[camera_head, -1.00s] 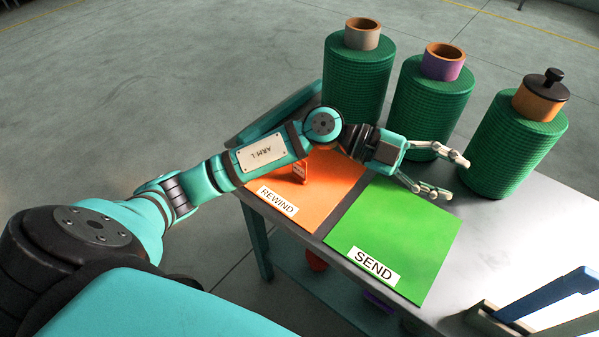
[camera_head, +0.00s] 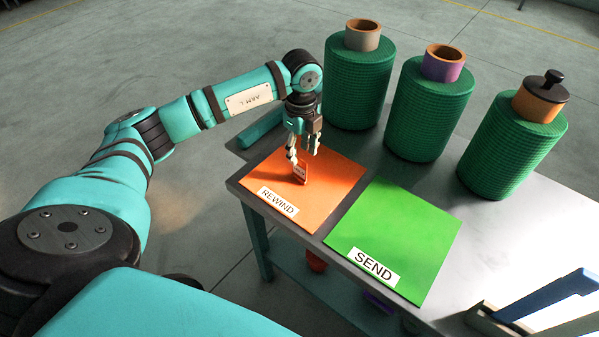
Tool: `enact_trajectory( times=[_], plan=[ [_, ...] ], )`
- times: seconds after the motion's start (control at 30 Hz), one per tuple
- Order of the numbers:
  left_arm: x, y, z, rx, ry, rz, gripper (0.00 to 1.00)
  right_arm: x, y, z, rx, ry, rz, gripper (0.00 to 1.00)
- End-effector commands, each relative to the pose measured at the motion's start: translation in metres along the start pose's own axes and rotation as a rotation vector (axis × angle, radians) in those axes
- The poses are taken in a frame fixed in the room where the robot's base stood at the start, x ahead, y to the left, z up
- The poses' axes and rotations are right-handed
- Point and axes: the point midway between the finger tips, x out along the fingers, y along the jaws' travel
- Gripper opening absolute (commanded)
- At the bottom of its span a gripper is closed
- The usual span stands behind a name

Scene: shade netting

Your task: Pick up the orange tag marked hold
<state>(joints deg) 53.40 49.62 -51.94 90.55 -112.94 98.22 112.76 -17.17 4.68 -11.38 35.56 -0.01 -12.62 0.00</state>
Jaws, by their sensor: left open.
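The small orange tag (camera_head: 301,174) with a pale marking stands upright on the orange REWIND mat (camera_head: 334,184); its lettering is too small to read. My left gripper (camera_head: 303,160) points down over the mat, open, with its fingertips just above and around the tag's top. I cannot tell whether a finger touches the tag. My right gripper does not show.
The green SEND mat (camera_head: 400,232) lies to the right, bare. Three green netting rolls (camera_head: 358,88) stand along the table's back. A blue-handled item (camera_head: 545,296) is at the lower right. The grey table (camera_head: 495,235) is clear between them.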

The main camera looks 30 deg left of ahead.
Motion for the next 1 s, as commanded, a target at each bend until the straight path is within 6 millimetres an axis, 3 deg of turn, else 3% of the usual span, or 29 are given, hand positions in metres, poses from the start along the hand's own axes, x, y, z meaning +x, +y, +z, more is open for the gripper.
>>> enact_trajectory(
  times=[0.1, 0.37, 0.7, 1.0],
  plan=[
    [0.021, 0.001, -0.001, 0.0, 0.001, 0.003, 0.42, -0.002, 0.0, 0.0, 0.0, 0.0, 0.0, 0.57],
    [0.041, 0.001, 0.0, 0.001, 0.001, 0.001, 0.42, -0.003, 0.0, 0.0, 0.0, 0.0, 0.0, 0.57],
    [0.085, 0.003, 0.001, 0.002, 0.002, 0.001, 0.42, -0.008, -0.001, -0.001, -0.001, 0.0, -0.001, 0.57],
    [0.088, 0.002, 0.002, 0.002, 0.002, -0.002, 0.4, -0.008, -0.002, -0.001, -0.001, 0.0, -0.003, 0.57]
  ],
)
